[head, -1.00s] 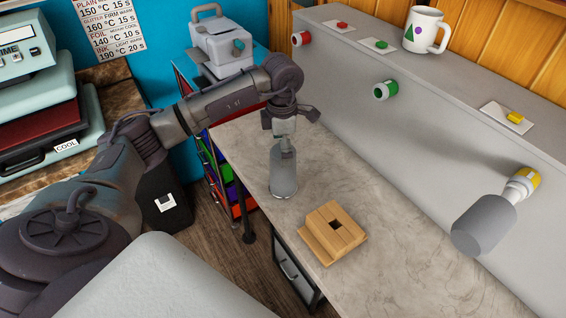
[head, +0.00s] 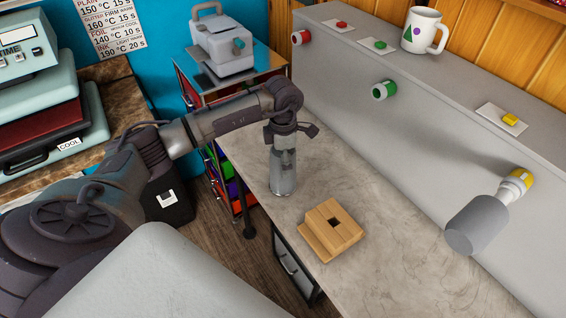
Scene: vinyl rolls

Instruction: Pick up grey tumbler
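Another grey cylinder (head: 476,226) sticks out on a yellow-ended holder (head: 520,182) from the grey panel at the right. My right gripper is not in view.
A white mug (head: 424,30) stands on the grey ledge behind. Red and green pegs (head: 384,90) project from the panel.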

